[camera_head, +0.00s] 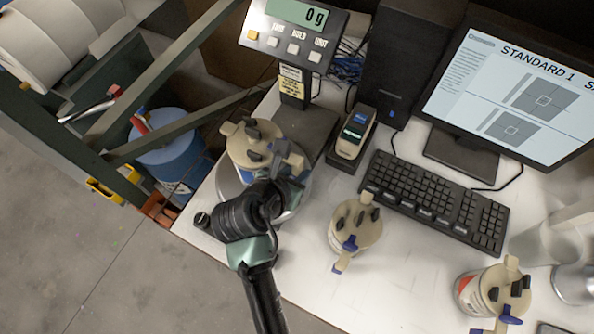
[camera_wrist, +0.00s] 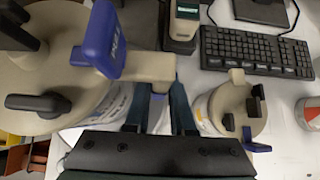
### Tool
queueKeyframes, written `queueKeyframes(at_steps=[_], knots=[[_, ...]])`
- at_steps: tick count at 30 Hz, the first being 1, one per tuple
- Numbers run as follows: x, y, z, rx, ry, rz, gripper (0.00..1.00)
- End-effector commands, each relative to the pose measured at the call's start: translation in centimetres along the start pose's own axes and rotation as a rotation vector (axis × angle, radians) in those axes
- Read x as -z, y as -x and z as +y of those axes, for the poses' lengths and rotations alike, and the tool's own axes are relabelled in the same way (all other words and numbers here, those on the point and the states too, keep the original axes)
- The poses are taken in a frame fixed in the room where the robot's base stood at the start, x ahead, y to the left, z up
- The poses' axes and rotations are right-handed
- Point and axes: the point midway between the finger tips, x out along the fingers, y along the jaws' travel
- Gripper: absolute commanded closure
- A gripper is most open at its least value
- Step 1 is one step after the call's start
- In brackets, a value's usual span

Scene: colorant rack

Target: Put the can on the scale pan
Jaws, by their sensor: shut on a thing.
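A can with a beige lid and dark knobs (camera_head: 252,143) is over the round metal scale pan (camera_head: 226,183). It covers much of the pan. The scale display (camera_head: 297,14) reads 0 g. My gripper (camera_head: 287,168) is at the can's near right side and is shut on it. In the wrist view the can's lid (camera_wrist: 62,62) fills the left, with a blue lever (camera_wrist: 104,40) on it. My gripper fingers (camera_wrist: 165,108) are close together below the beige spout part of the lid. The exact grip contact and any gap under the can are hidden.
A second lidded can (camera_head: 354,228) stands on the white table right of my arm, and a third (camera_head: 495,292) stands farther right. A keyboard (camera_head: 435,200), a small handheld device (camera_head: 351,136) and a monitor (camera_head: 515,80) lie behind. A green rack post (camera_head: 150,85) is at left.

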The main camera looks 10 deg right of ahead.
Motion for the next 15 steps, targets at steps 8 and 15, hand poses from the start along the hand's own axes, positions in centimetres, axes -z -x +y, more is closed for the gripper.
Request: queueKeyframes(at_steps=[8, 15], knots=[[0.68, -0.92, 0.14, -0.006, -0.006, -0.009, 1.0], [0.83, -1.06, 0.14, -0.006, -0.005, -0.009, 1.0]])
